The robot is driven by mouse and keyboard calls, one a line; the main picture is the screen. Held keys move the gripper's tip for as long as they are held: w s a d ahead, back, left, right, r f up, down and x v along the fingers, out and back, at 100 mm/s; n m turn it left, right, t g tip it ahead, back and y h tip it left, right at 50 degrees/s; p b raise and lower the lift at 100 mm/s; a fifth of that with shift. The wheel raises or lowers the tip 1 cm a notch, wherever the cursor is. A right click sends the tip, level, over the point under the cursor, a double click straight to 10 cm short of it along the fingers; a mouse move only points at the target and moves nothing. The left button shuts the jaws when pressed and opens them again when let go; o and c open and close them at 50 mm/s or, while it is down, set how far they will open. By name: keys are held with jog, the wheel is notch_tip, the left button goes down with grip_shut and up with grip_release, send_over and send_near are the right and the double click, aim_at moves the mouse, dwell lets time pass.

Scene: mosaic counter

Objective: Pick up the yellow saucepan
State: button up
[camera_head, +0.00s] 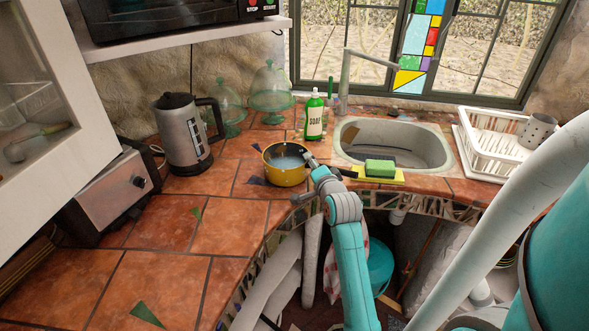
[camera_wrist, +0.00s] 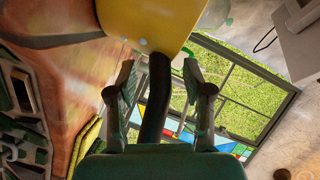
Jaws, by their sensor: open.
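The yellow saucepan (camera_head: 284,174) stands upright on the tiled counter, left of the sink. In the wrist view its yellow side (camera_wrist: 150,20) fills the top, and its black handle (camera_wrist: 155,100) runs down between my fingers. My gripper (camera_head: 311,162) is at the pan's right side in the head view. In the wrist view my gripper (camera_wrist: 160,74) is open, with one finger on each side of the handle and visible gaps.
A green soap bottle (camera_head: 314,117) stands behind the pan. A green sponge (camera_head: 380,167) lies on a yellow tray by the sink (camera_head: 435,148). A kettle (camera_head: 183,135) and glass domes (camera_head: 270,92) stand left and behind.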

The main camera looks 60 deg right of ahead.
grip_shut()
jog(key=shift+r, duration=0.15)
